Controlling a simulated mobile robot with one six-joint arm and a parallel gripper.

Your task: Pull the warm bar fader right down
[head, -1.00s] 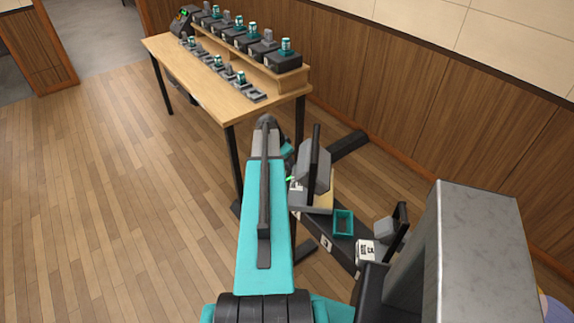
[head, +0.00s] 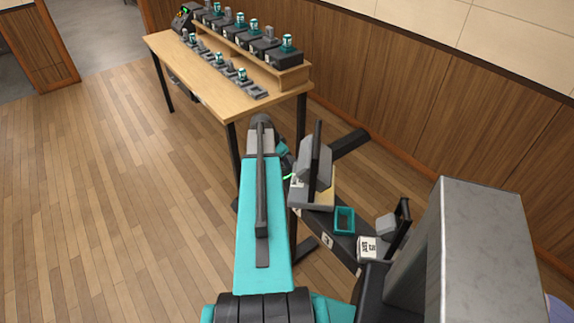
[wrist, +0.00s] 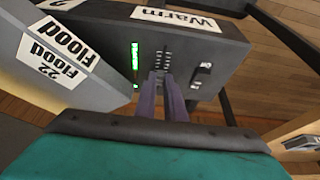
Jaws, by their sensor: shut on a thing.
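The dark panel with the upside-down "Warm" label (wrist: 174,18) fills the upper middle of the wrist view. A marked fader slot (wrist: 161,57) runs down its face, beside a lit green level strip (wrist: 134,62). My gripper (wrist: 168,82) is shut at the slot, its two fingers close together at the lower part of the slot in this picture. The fader's knob is hidden by the fingers. In the head view my arm hides the fingertips; a bit of green light (head: 287,177) shows beside it.
A grey block labelled "Flood 22" (wrist: 58,48) stands close left of the panel. A switch (wrist: 202,74) sits right of the slot. A teal open box (head: 344,220) is nearby. A wooden table (head: 205,80) with several devices stands at the back.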

